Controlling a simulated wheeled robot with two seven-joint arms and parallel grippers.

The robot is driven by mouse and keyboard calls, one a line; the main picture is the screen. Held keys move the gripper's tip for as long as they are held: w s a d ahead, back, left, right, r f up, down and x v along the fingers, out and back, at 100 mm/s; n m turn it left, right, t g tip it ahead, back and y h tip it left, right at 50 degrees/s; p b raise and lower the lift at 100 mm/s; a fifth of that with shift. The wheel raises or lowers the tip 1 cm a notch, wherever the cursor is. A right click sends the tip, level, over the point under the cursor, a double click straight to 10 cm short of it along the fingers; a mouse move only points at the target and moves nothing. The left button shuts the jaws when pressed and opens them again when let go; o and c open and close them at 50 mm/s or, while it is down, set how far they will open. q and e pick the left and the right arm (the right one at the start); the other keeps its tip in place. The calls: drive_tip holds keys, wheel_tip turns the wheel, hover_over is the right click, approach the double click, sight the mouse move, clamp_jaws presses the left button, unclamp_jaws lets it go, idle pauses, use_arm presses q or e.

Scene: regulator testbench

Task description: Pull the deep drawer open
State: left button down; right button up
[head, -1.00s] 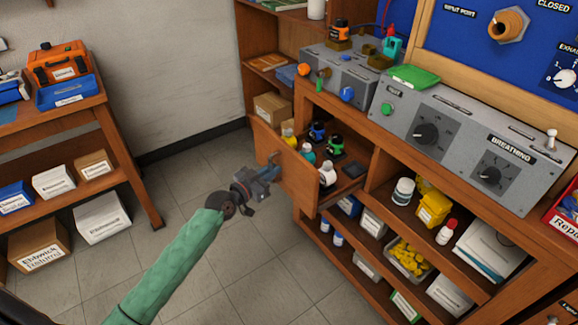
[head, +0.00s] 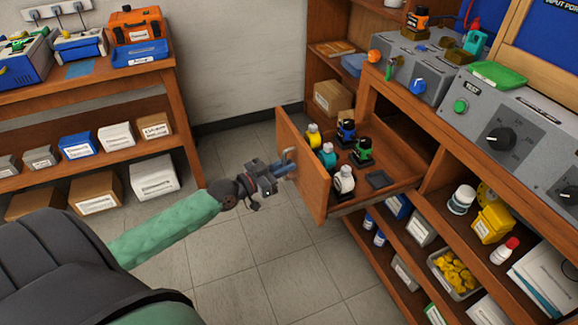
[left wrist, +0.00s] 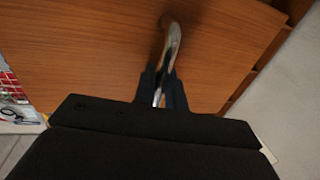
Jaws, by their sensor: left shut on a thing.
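The deep drawer (head: 302,176) sticks well out of the wooden bench, with its inside showing from above. Several small bottle-like items stand in it, among them a yellow one (head: 313,136), a teal one (head: 327,155), a green one (head: 363,151) and a white one (head: 344,181). My left gripper (head: 284,168) is at the drawer front, shut on the metal handle (head: 290,157). In the left wrist view the fingers (left wrist: 163,88) close around the curved metal handle (left wrist: 172,45), against the wooden drawer front (left wrist: 90,50). My right gripper is not in view.
Open shelves below hold boxes and a bin of yellow parts (head: 455,272). A grey test unit (head: 500,130) sits on the bench top. A side table (head: 180,110) with an orange case (head: 137,25) stands at left. The tiled floor (head: 250,270) before the drawer is clear.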

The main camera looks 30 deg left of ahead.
use_arm(q)
drive_tip(key=c, duration=1.8)
unclamp_jaws()
drive_tip(key=shift+s, duration=0.1)
drive_tip(key=v, duration=0.7)
drive_tip(key=shift+s+a, duration=0.15)
drive_tip(key=shift+s, duration=0.15)
